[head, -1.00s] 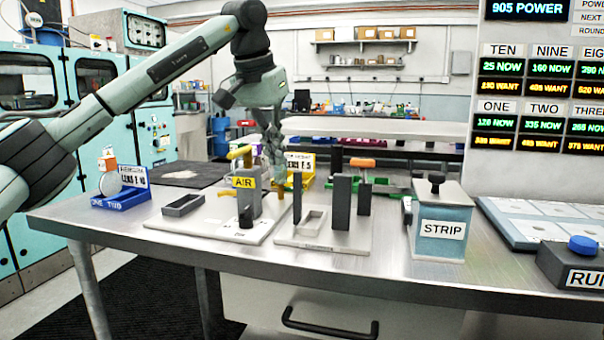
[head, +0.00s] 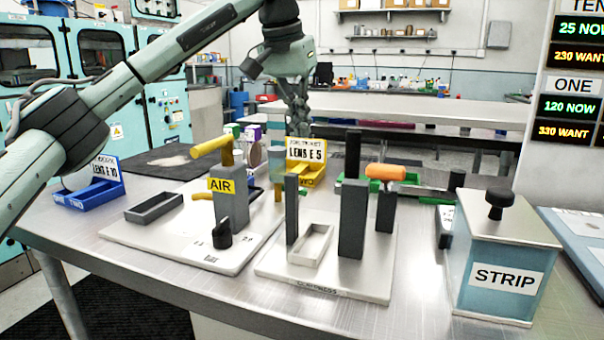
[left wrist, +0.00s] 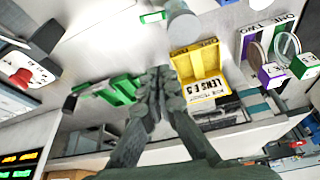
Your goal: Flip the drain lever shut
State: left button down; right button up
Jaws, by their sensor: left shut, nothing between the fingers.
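No lever is labelled drain, so I cannot tell for certain which it is. A small brass-coloured fitting (head: 278,192) sits at the foot of a clear column (head: 275,150) behind the AIR block (head: 231,208). A yellow lever (head: 212,146) tops that block, and a smaller yellow handle (head: 203,196) sticks out at its left. My left gripper (head: 301,130) hangs fingers down, behind and right of the column, apart from these levers. In the left wrist view its closed fingers (left wrist: 158,80) are empty, with a pale cylinder (left wrist: 182,25) beyond them. My right gripper is out of view.
A yellow LENS E 5 tray (head: 306,170) stands by the gripper; it also shows in the left wrist view (left wrist: 206,62). An orange-handled clamp (head: 385,172), dark posts (head: 353,215) and the STRIP box (head: 503,262) stand to the right. A blue tray (head: 85,197) is at left.

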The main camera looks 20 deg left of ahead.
pick_arm(q)
jog(key=x, duration=0.9)
jog(key=shift+w+f, duration=0.15)
jog(key=shift+f, duration=0.25)
jog(key=s, duration=0.2)
jog(key=f, duration=0.1)
jog(key=shift+s+a, duration=0.3)
jog(key=shift+s, duration=0.1)
jog(key=shift+s+f, duration=0.1)
jog(key=shift+s, duration=0.3)
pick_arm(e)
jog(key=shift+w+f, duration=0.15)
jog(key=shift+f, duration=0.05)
pick_arm(q)
jog(key=shift+s+a, duration=0.15)
jog(key=shift+s, duration=0.1)
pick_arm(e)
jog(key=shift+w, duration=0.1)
